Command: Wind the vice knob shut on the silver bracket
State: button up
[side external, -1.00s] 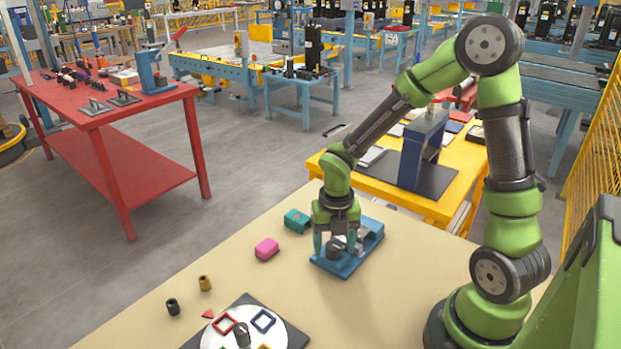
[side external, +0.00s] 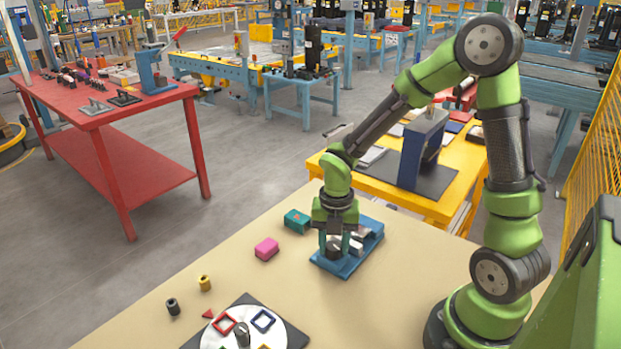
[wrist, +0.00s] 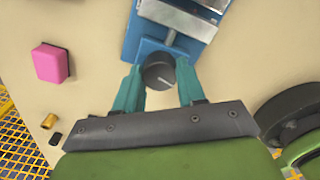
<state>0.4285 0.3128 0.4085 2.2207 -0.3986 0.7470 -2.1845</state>
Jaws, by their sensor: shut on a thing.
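The blue vice (side external: 330,268) stands on the tan bench in the side view, and its blue base (wrist: 132,40) fills the top middle of the wrist view. Its round dark knob (wrist: 158,74) with a pale line on top sits at the near end. My gripper (wrist: 161,70) points down with its two teal fingers either side of the knob, shut on it. A silver jaw bar (wrist: 178,18) crosses the vice beyond the knob. Another silver piece (wrist: 212,4), probably the bracket, is cut off by the top edge. I cannot tell whether the two touch.
A pink block (side external: 266,249) and a teal block (side external: 297,221) lie left of the vice. A brass cylinder (side external: 204,283) and a dark cylinder (side external: 172,306) stand nearer the front. A white disc (side external: 279,336) with coloured shapes lies at the front. Bench around the vice's front is clear.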

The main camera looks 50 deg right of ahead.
jog(key=m, duration=0.5)
jog(key=shift+m, duration=0.3)
jog(key=m, duration=0.5)
jog(key=shift+r, duration=0.1)
jog(key=m, duration=0.5)
jog(key=shift+m, duration=0.4)
jog(key=m, duration=2.1)
jog(key=shift+m, duration=0.4)
jog(key=m, duration=0.5)
jog(key=shift+m, duration=0.4)
